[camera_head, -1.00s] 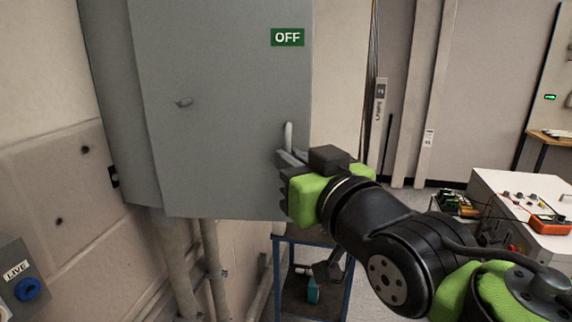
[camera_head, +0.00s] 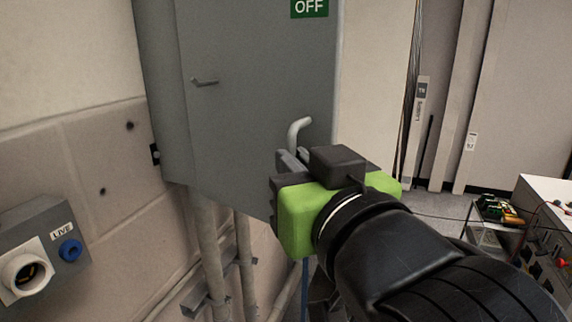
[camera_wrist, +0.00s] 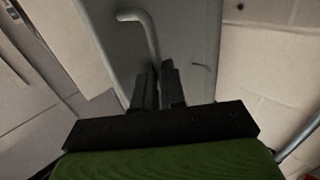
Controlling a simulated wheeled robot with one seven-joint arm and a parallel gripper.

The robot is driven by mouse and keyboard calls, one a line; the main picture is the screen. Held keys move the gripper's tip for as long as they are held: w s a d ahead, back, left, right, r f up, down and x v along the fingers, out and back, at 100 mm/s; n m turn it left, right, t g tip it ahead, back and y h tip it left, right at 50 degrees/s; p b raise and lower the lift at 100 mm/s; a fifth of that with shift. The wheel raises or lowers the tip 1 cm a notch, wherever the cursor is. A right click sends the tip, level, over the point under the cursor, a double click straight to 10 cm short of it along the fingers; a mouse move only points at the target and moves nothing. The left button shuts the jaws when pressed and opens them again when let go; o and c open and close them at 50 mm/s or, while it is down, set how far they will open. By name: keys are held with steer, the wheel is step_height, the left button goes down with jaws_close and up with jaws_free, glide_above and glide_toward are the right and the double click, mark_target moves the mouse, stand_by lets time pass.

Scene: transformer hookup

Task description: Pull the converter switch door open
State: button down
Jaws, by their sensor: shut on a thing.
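The converter switch door (camera_head: 250,90) is the grey metal front of a wall cabinet. It carries a green OFF label (camera_head: 309,8) and a small latch (camera_head: 205,82). A bent, light grey handle (camera_head: 298,130) stands out near its lower right edge. My gripper (camera_head: 287,160) is at the handle, shut on its lower part. The wrist view shows the two dark fingers (camera_wrist: 159,88) closed around the handle's lower end, with its bent upper part (camera_wrist: 142,22) free above them. The door looks angled in the body view; its gap is not clearly seen.
A grey box with a LIVE label (camera_head: 62,232) and round sockets is on the wall at lower left. Pipes (camera_head: 210,250) run down below the cabinet. A white bench (camera_head: 545,190) and a small cart with electronics (camera_head: 497,210) stand at right.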

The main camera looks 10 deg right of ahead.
steer(key=shift+a+r, duration=0.2)
steer(key=shift+a, duration=0.05)
steer(key=c, duration=1.4)
jaws_free()
steer(key=shift+w+a, duration=0.15)
steer(key=shift+o, duration=1)
steer(key=shift+w+a+f, duration=0.15)
steer(key=shift+w+f, duration=0.05)
steer(key=shift+w, duration=0.05)
steer(key=s+d, duration=0.1)
steer(key=s, duration=0.7)
steer(key=s+d, duration=0.2)
steer(key=s, duration=0.5)
steer(key=shift+s+d, duration=0.3)
steer(key=shift+s, duration=0.1)
steer(key=shift+w, duration=0.1)
